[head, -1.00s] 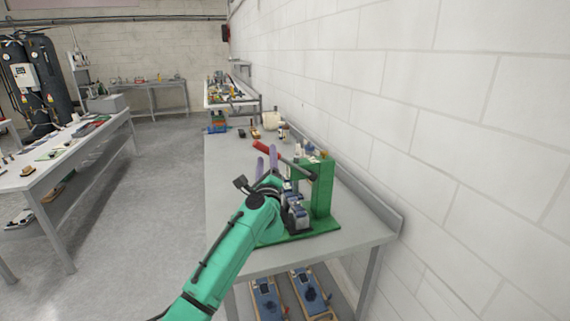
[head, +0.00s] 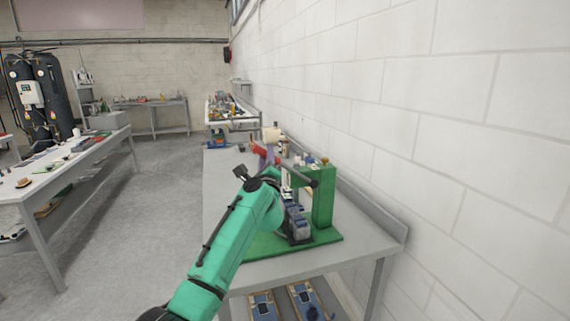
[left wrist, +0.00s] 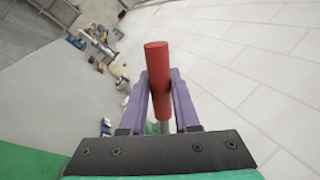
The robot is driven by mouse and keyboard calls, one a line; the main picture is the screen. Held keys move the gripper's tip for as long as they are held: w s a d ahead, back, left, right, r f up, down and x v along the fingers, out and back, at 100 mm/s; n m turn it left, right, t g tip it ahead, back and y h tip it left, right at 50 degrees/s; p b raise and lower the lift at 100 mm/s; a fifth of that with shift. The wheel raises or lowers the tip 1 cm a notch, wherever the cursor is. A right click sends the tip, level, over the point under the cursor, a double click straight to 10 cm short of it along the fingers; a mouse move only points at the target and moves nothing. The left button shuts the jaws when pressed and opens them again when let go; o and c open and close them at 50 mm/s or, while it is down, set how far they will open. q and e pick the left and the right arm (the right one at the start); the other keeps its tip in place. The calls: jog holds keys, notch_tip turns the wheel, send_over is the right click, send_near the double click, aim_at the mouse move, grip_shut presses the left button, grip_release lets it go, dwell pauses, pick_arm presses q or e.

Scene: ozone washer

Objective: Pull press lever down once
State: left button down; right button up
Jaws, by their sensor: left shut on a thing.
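The green press (head: 322,205) stands on its green base plate on the near part of the grey bench. Its lever (head: 299,174) slants up and to the left from the top of the press and ends in a red handle (head: 259,149). My left gripper (head: 268,157) has its purple fingers on either side of that handle. In the left wrist view the red handle (left wrist: 158,75) sits between the purple fingers of my left gripper (left wrist: 160,88), which is shut on it. My forearm hides part of the press's front. My right gripper is not in view.
The grey bench (head: 225,185) has free room left of the press. Small items and a pale roll (head: 271,134) lie farther back. A white block wall (head: 440,130) runs along the right. Blue and wooden items (head: 305,300) lie under the bench. Another table (head: 50,185) stands at left.

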pick_arm(q)
jog(key=f+n+b, duration=0.1)
jog(key=b, duration=0.1)
jog(key=a+f+n+y+b, duration=0.1)
jog(key=b, duration=0.2)
jog(key=shift+s+a+f, duration=0.15)
jog(key=shift+s+f, duration=0.05)
dwell(0.4)
jog(key=f+n+b, duration=0.1)
jog(key=b, duration=0.2)
jog(key=a+f+n+y+b, duration=0.1)
jog(key=b, duration=0.2)
jog(key=shift+s+f+n, duration=0.2)
jog(key=shift+n, duration=0.1)
